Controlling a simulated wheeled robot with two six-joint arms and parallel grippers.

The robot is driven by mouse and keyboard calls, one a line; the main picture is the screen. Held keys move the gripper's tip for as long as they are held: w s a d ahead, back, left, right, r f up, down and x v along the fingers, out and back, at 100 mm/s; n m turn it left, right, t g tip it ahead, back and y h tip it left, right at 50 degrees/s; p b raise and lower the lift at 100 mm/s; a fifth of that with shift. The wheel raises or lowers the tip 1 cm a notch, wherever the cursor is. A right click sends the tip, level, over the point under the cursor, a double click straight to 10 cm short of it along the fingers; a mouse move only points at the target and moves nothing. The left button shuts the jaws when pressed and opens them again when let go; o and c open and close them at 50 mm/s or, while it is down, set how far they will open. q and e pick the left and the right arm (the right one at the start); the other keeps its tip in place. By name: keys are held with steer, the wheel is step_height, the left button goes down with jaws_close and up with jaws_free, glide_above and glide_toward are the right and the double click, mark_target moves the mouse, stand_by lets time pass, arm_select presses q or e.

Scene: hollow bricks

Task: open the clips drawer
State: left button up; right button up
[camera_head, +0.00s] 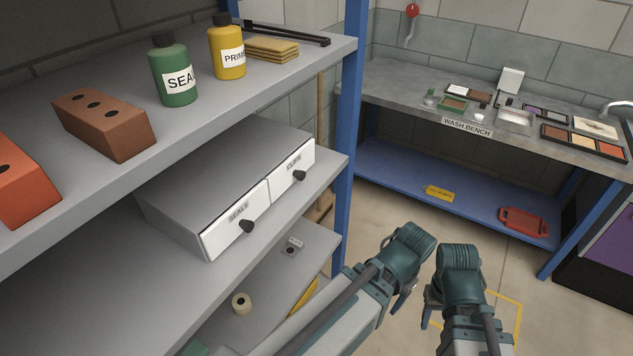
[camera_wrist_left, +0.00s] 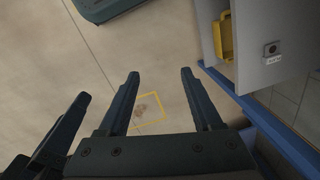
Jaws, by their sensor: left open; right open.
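The clips drawer (camera_head: 280,183) is the right one of two white-fronted drawers in a grey unit on the middle shelf, with a dark round knob (camera_head: 299,176). My left gripper (camera_head: 401,300) is to the right of the shelf and lower in the picture, apart from the drawers. In the left wrist view its two fingers (camera_wrist_left: 160,75) are spread with nothing between them. My right gripper (camera_head: 428,318) is beside it to the right, open, with no object seen in it.
A blue shelf post (camera_head: 350,120) stands right of the drawers. The upper shelf holds bricks (camera_head: 104,122), a green bottle (camera_head: 173,75) and a yellow bottle (camera_head: 227,50). A wash bench (camera_head: 390,96) stands behind; the floor between is clear.

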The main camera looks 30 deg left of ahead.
arm_select(q)
step_height(320, 180, down, 6)
steer(key=w+a+n+b, duration=0.1)
steer(key=a+b, duration=0.1)
steer(key=b, duration=0.2)
steer(key=n+t+y+b, duration=0.1)
steer(key=n+y+b, duration=0.1)
steer(key=n+y, duration=1.5)
glide_toward(304, 176)
steer(key=a, duration=0.8)
steer(key=shift+a+r, duration=0.15)
steer(key=shift+a, duration=0.15)
arm_select(e)
step_height(304, 176, down, 8)
arm_select(q)
jaws_close()
